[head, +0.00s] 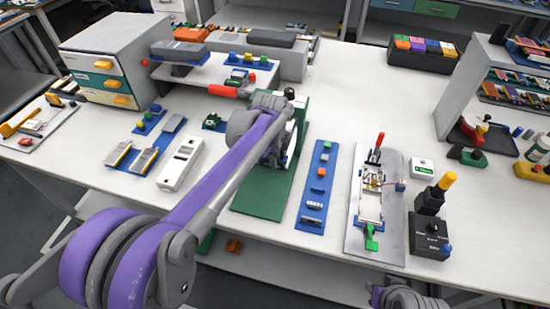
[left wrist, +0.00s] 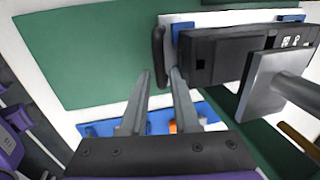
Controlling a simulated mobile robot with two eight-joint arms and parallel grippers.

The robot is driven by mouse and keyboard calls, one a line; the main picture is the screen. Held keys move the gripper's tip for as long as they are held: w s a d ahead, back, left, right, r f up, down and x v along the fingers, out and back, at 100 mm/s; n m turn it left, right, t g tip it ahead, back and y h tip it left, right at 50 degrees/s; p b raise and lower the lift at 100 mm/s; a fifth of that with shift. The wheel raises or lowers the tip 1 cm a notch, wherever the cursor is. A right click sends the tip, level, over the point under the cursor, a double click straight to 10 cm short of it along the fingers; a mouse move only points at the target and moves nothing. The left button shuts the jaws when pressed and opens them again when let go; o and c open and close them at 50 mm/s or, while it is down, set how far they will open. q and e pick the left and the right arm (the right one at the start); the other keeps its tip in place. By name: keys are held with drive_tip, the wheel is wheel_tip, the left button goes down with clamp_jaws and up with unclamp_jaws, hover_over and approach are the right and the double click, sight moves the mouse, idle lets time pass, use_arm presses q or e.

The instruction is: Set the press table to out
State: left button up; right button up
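My left gripper (left wrist: 162,76) reaches over the green mat (head: 262,198) in the head view, where my own arm hides most of its fingers. In the left wrist view its two fingers are apart. The end of a black bar-shaped handle (left wrist: 158,52) lies near and partly between the fingertips; I cannot tell whether they touch it. The handle is at the edge of a white plate with blue pads, beside a black block (left wrist: 235,58) and a grey plate on a rod (left wrist: 268,88). This looks like the press and its table, but its position is unclear.
A blue strip (head: 318,185) with small parts lies right of the mat. Further right is a grey board (head: 362,238) with a red-handled device. A white box (head: 181,163) and a drawer cabinet (head: 112,62) are on the left. Clear table lies behind the blue strip.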

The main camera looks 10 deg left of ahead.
use_arm(q)
clamp_jaws()
idle(1.4)
